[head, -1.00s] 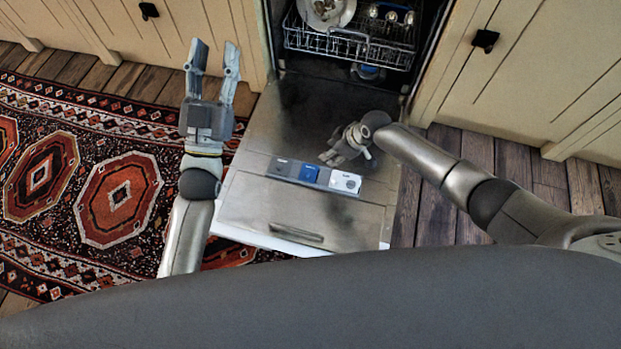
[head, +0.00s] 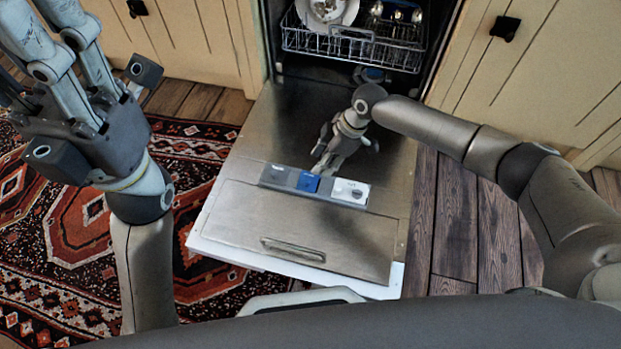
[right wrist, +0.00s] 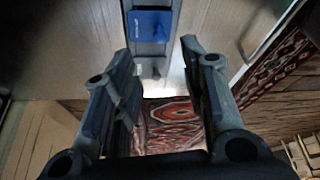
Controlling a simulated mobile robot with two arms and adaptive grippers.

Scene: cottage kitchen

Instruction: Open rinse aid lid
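The dispenser panel on the lowered dishwasher door has a grey section (head: 275,175), a blue lid (head: 308,182) and a white section (head: 350,192) with a dark round mark. The blue lid lies flat and looks shut; its lettering is too small to read. My right gripper (head: 322,165) is just above the panel, by the blue lid. In the right wrist view its fingers (right wrist: 160,62) are apart and empty, with the blue lid (right wrist: 151,26) ahead of them. Contact cannot be told. My left gripper (head: 48,25) is open and empty, raised at the left.
The dishwasher door (head: 240,205) is lowered, with a handle (head: 293,250) near its front edge. The wire rack (head: 350,45) inside holds a plate (head: 325,12). Cream cabinets stand on both sides. A patterned rug (head: 65,270) lies at the left, wooden floor at the right.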

